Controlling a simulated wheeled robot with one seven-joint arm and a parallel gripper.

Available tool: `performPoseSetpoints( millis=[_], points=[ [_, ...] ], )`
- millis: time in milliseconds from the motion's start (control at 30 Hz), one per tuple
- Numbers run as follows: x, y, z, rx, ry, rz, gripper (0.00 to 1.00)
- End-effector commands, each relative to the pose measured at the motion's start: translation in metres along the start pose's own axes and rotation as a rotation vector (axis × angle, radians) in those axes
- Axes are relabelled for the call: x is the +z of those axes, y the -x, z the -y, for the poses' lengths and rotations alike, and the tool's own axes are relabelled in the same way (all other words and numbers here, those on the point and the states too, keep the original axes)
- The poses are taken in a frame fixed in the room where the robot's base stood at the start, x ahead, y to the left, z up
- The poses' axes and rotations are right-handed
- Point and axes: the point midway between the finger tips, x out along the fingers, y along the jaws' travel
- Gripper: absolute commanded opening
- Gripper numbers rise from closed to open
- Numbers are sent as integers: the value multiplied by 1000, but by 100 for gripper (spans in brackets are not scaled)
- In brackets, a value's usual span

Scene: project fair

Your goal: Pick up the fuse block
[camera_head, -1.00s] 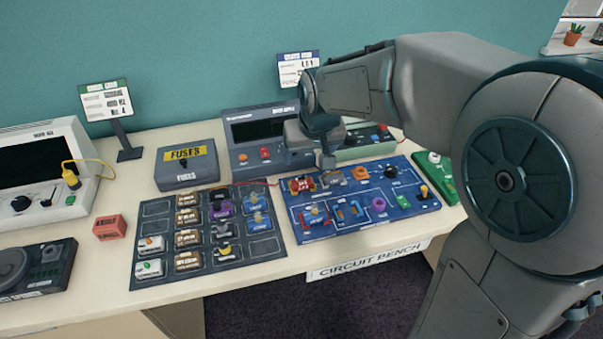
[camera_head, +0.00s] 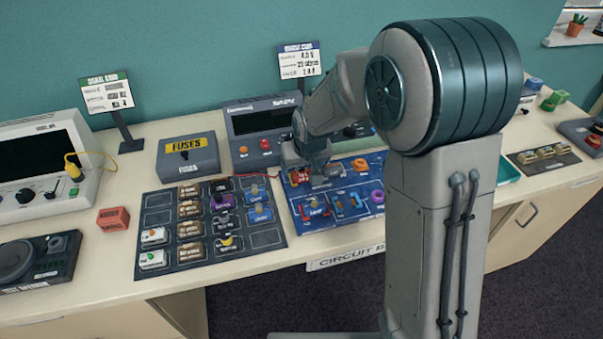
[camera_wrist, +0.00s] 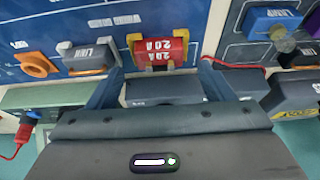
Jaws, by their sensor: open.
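A red fuse block (camera_wrist: 158,48) marked 2.0 A sits in yellow clips on the blue circuit board (camera_wrist: 55,20) in the wrist view. In the head view this block (camera_head: 299,176) is partly hidden by my gripper (camera_head: 320,180). My gripper (camera_wrist: 160,70) is open, with one finger on each side of the block's near end. The fingers do not visibly press on it. Another red block (camera_head: 113,219) lies alone on the bench at the left; its marking is too small to read.
A dark parts mat (camera_head: 188,268) with several components lies left of the board. A grey FUSES box (camera_head: 187,160) and a grey meter unit (camera_head: 262,122) stand behind.

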Motion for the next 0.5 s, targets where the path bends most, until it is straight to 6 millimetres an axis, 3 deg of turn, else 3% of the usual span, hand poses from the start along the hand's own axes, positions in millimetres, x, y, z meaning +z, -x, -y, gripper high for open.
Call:
performPoseSetpoints(
  millis=[200,433,500],
  points=[
    [0,-16,0,0,0,1,75],
    [0,-17,0,0,0,0,75],
    [0,-17,0,0,0,0,55]
  ],
)
